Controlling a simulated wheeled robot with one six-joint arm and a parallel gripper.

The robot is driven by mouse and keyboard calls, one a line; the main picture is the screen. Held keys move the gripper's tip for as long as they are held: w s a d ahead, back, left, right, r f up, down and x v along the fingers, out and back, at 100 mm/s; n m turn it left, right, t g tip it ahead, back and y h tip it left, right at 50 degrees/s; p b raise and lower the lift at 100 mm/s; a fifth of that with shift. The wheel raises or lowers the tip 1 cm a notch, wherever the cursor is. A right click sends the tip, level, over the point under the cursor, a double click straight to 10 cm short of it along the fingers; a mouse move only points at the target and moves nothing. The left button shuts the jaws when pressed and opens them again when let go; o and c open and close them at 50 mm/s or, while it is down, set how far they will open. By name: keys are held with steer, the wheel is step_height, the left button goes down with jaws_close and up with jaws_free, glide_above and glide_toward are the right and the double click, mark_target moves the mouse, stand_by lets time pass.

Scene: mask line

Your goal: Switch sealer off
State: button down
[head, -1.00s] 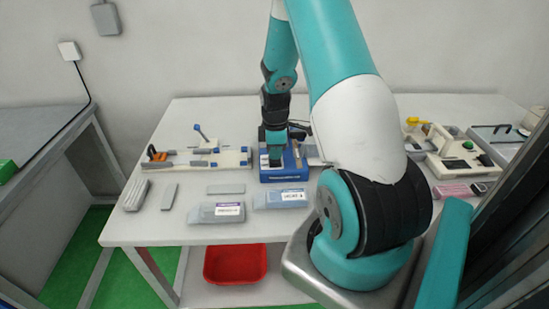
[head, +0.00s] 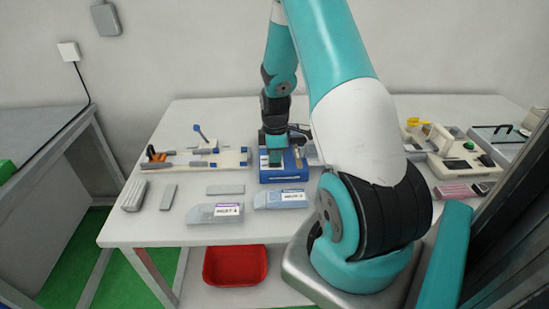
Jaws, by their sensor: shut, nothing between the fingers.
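A blue box-shaped device, apparently the sealer (head: 293,176), stands near the middle of the white table in the head view. My gripper (head: 275,162) points down at its left part and is shut with nothing in it. The fingertips overlap the device in the picture; I cannot tell whether they touch it. The switch is too small or hidden behind the gripper, so its position cannot be read.
Two labelled pouches (head: 215,213) (head: 281,199) lie in front of the device. A cream fixture with a blue-handled lever (head: 200,137) stands to the left. Cream machines (head: 462,160) stand to the right. A red bin (head: 235,265) sits below the table.

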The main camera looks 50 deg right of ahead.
steer(key=shift+r+p, duration=2.85)
steer(key=shift+r, duration=0.65)
steer(key=a+r+y, duration=0.1)
steer(key=a+r, duration=0.4)
steer(key=a, duration=0.3)
steer(key=w+a+r+t, duration=0.1)
steer(key=a+r, duration=0.4)
steer(key=a, duration=0.3)
steer(key=a+r+y, duration=0.1)
steer(key=a+r, duration=0.4)
steer(key=a, duration=0.3)
steer(key=s+a+r+y, duration=0.1)
steer(key=s+a+r, duration=0.2)
steer(key=s+a, duration=0.4)
steer(key=s+a+r+m+g+y+b, duration=0.1)
steer(key=s+a+r, duration=0.3)
steer(key=s+a, duration=0.3)
steer(key=shift+s+a+r, duration=0.15)
steer(key=shift+s+r, duration=0.05)
steer(key=shift+s, duration=0.8)
